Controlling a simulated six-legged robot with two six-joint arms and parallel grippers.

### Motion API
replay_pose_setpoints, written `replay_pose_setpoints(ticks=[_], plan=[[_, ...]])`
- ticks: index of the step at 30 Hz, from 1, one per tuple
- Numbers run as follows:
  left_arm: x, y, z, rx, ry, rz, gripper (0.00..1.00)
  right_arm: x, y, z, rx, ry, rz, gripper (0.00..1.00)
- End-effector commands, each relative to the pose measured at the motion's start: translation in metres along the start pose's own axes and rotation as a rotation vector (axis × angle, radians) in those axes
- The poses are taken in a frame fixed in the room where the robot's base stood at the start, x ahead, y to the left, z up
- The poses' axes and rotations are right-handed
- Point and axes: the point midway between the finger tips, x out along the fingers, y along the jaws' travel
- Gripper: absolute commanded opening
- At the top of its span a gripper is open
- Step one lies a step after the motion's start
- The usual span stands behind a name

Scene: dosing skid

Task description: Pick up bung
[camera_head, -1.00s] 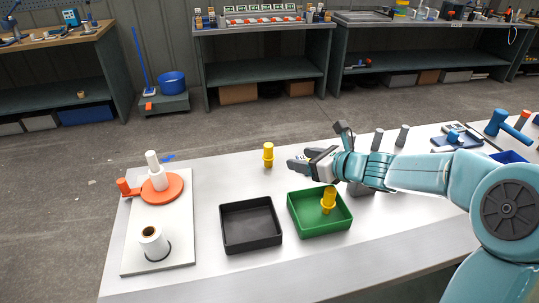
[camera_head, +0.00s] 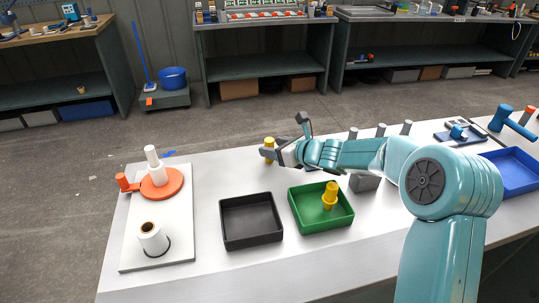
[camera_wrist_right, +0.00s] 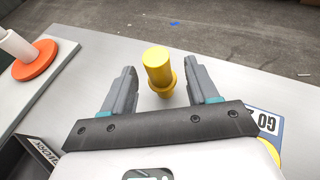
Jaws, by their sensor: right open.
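A yellow bung (camera_head: 269,142) stands upright on the white table behind the trays, partly hidden by my right gripper (camera_head: 268,153). In the right wrist view the bung (camera_wrist_right: 158,66) stands between the two grey fingers of the open right gripper (camera_wrist_right: 161,72), with a gap on each side. A second yellow bung-like piece (camera_head: 330,195) stands in the green tray (camera_head: 305,224). My left gripper is not in view.
A black tray (camera_head: 251,243) lies left of the green one. A white board (camera_head: 183,222) at the left carries an orange disc (camera_head: 165,185) with a white post and a white cylinder (camera_head: 152,238). A blue tray (camera_head: 514,171) is at the right.

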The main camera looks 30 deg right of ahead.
Motion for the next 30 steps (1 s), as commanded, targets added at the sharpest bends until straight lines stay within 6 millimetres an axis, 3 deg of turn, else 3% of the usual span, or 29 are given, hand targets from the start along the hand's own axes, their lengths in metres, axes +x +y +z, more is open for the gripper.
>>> replay_pose_setpoints(ticks=[7, 16, 17, 21, 22, 30], plan=[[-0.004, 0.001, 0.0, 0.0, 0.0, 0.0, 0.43, 0.04, 0.001, 0.0, 0.0, 0.001, 0.001, 0.59], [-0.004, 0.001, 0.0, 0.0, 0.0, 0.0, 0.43, 0.046, 0.001, -0.001, 0.0, 0.0, 0.001, 0.59], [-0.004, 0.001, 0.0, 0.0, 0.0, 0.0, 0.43, 0.046, 0.001, -0.001, 0.0, 0.0, 0.001, 0.52], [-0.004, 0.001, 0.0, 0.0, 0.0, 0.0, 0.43, 0.046, 0.001, -0.001, 0.0, 0.001, 0.001, 0.07], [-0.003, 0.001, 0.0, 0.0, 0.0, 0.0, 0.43, 0.046, 0.001, -0.001, 0.0, 0.002, 0.001, 0.0], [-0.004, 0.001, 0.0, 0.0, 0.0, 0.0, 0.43, 0.046, 0.001, -0.001, 0.001, 0.002, 0.001, 0.0]])
